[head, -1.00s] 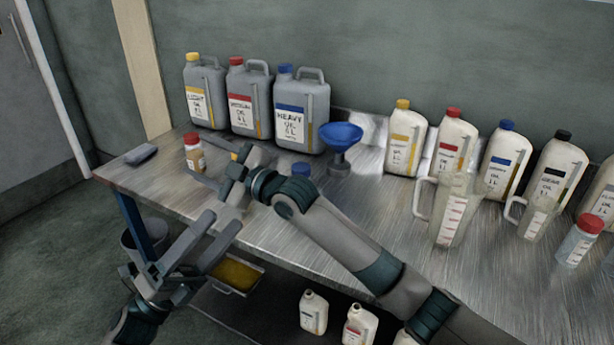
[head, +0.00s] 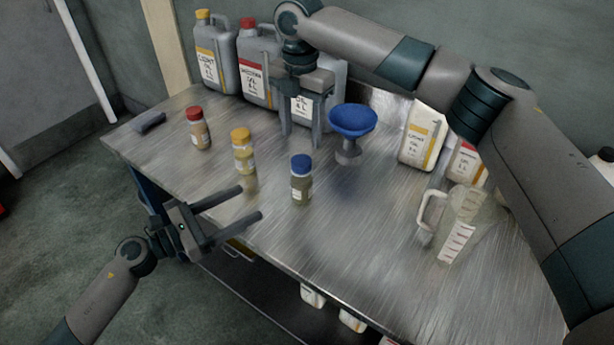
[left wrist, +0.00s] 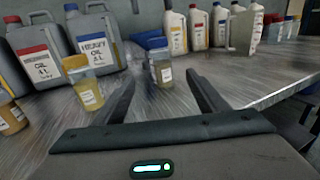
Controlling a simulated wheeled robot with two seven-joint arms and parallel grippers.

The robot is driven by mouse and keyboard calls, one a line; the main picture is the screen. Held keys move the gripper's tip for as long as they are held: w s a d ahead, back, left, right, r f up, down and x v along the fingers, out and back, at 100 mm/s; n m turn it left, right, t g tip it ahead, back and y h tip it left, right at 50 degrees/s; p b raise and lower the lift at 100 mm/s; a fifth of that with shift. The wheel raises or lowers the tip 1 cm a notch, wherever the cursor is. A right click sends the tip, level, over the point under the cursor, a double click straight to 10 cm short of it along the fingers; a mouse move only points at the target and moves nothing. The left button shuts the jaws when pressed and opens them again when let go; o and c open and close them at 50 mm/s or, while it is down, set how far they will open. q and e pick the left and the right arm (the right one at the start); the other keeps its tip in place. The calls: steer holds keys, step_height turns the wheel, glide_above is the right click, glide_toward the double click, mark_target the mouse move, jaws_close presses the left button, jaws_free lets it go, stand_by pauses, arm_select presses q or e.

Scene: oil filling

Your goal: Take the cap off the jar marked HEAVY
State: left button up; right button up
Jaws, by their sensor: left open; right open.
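A small jar with a blue cap (head: 301,180) stands upright on the metal table; its label is too small to read. It also shows in the left wrist view (left wrist: 161,68), beyond and between my left fingers. My left gripper (head: 252,202) is open and empty at the table's front edge, fingers pointing toward that jar and apart from it. My right gripper (head: 301,142) is open and empty, fingers down, above the table behind the blue-capped jar, in front of the grey HEAVY jug, which also shows in the left wrist view (left wrist: 98,50).
A yellow-capped jar (head: 244,152) and a red-capped jar (head: 199,128) stand to the left. A blue funnel (head: 353,121) is right of my right gripper. A clear measuring jug (head: 458,225) stands at the right. The table between the blue-capped jar and the jug is clear.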

mark_target(292, 181)
arm_select(q)
steer(key=shift+s, duration=0.1)
arm_select(e)
steer(key=shift+s+a, duration=0.1)
arm_select(q)
steer(key=x, duration=1.7)
steer(key=shift+w+d, duration=0.1)
steer(key=shift+w, duration=0.15)
